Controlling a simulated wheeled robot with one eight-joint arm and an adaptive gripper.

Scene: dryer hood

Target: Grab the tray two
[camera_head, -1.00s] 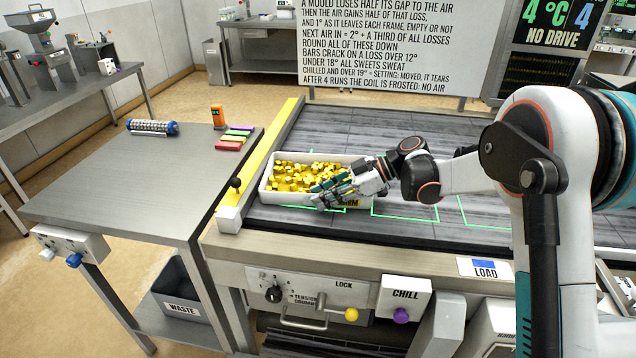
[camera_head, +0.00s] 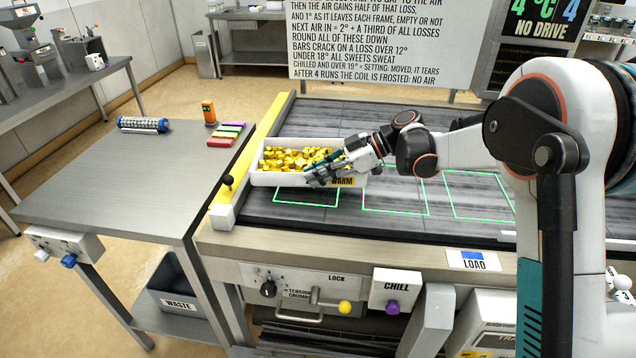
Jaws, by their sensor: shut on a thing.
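A white tray (camera_head: 278,179) full of gold-wrapped sweets (camera_head: 290,158) is at the left end of the dark belt. Its front label reads "WARM". My gripper (camera_head: 328,172) is at the tray's right front part and is shut on it. The fingers cover part of the front wall and rim. The tray sits behind the leftmost green outline, and I cannot tell for certain whether it is clear of the belt. I see no number on it.
Green outlines (camera_head: 395,211) mark the belt. The steel table (camera_head: 120,190) holds coloured bars (camera_head: 226,134), an orange device (camera_head: 208,112) and a roller (camera_head: 144,124). A sign board stands behind.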

